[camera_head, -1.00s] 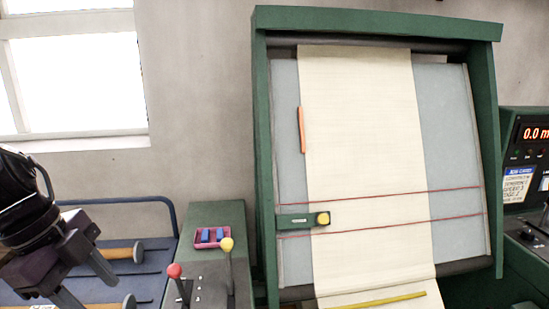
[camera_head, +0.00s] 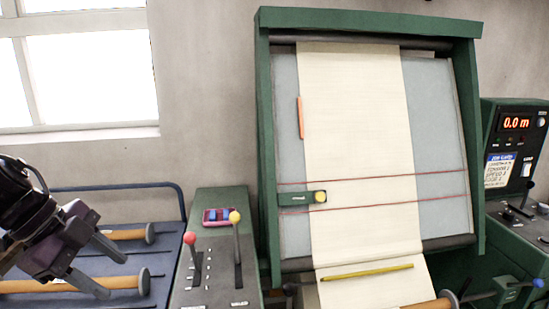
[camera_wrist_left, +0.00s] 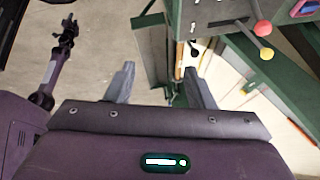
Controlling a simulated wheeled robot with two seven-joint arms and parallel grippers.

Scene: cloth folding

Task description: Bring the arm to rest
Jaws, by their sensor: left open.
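My left gripper (camera_head: 107,265) is at the lower left of the head view, over the blue rack with orange rolls. Its two fingers are spread apart with nothing between them. In the left wrist view the fingers (camera_wrist_left: 160,85) also stand apart and empty, with floor and green machine parts beyond them. The cream cloth (camera_head: 355,120) hangs down the front of the green machine frame (camera_head: 264,150), away from the gripper. My right gripper is not in the head view.
A console (camera_head: 205,270) with a red-knobbed lever (camera_head: 190,239) and a yellow-knobbed lever (camera_head: 235,217) stands right of the left gripper. The blue rack (camera_head: 120,189) holds orange rolls (camera_head: 110,284). A control box reading 0.0 m (camera_head: 515,135) stands at the right. Floor (camera_wrist_left: 100,25) shows in the wrist view.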

